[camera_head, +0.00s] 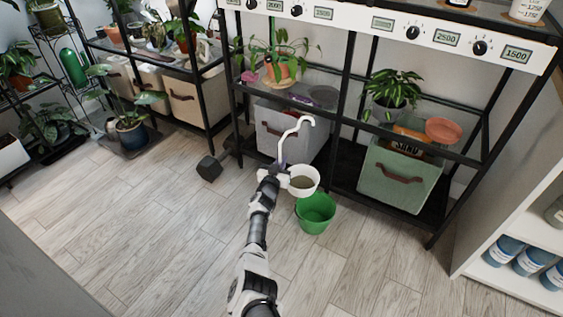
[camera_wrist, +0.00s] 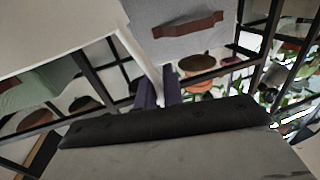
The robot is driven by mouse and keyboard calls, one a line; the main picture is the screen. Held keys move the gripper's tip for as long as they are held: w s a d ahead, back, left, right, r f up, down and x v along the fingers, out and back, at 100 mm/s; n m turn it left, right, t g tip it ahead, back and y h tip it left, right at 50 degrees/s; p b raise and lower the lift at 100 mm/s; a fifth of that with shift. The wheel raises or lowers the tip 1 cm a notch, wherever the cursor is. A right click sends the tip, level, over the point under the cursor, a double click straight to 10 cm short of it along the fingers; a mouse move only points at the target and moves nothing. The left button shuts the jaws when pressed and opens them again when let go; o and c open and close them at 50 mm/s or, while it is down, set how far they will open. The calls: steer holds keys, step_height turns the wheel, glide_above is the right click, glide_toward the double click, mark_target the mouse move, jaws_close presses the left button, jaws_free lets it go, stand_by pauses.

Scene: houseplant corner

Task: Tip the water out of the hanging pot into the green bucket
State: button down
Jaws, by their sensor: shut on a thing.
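The white hanging pot (camera_head: 303,188) with its tall hooked hanger (camera_head: 298,128) is held in the air at the end of my arm. Its opening faces up and shows a grey-brown inside; I cannot tell the water level. It looks about upright. My gripper (camera_head: 277,176) is shut on the pot's hanger; in the wrist view the fingers (camera_wrist: 160,94) close around a thin white stem. The green bucket (camera_head: 316,214) stands on the floor, just below and to the right of the pot in the head view. The pot overlaps part of the bucket's rim.
A black shelf rack stands behind, with a grey bin (camera_head: 290,132) and a green bin (camera_head: 398,178) on its bottom shelf. A dark dumbbell (camera_head: 210,168) lies left of my arm. A white shelf with blue jars (camera_head: 503,250) is at right. The front floor is clear.

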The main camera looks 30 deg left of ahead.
steer(key=w+d+r+m+g+y+p, duration=0.1)
steer(key=w+d+r+m+p, duration=0.1)
steer(key=d+m, duration=0.4)
steer(key=w+d+r+m+g+y+p, duration=0.1)
steer(key=w+d+r+m+g+p, duration=0.1)
steer(key=w+d+m+p, duration=0.3)
steer(key=shift+d+r+m+p, duration=0.4)
steer(key=shift+d+r+m, duration=0.2)
steer(key=shift+d, duration=1.15)
steer(key=shift+d, duration=0.1)
stand_by(2.3)
